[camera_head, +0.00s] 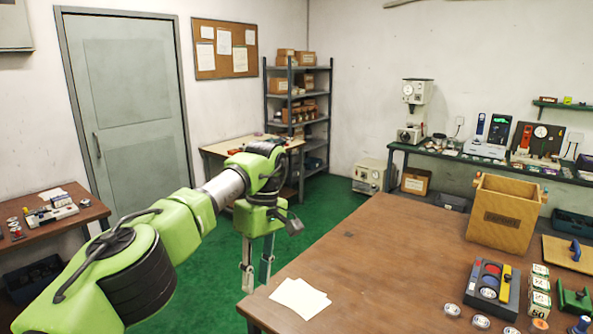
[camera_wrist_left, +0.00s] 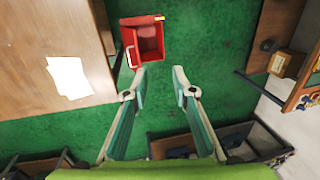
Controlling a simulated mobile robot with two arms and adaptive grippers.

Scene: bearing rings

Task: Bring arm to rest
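My left arm (camera_head: 195,215) reaches out from the left in the head view, over the green floor. My left gripper (camera_head: 256,284) hangs downward past the left edge of the brown table (camera_head: 370,255). Its two fingers are apart with nothing between them. In the left wrist view my left gripper (camera_wrist_left: 159,76) is open and empty above the floor. My right gripper is in neither view.
White papers (camera_head: 299,298) lie at the table's near left corner. A wooden box (camera_head: 503,215) and a dark tray (camera_head: 491,287) stand on its right side. A red bin (camera_wrist_left: 129,40) stands beyond my fingertips in the left wrist view. The table's middle is clear.

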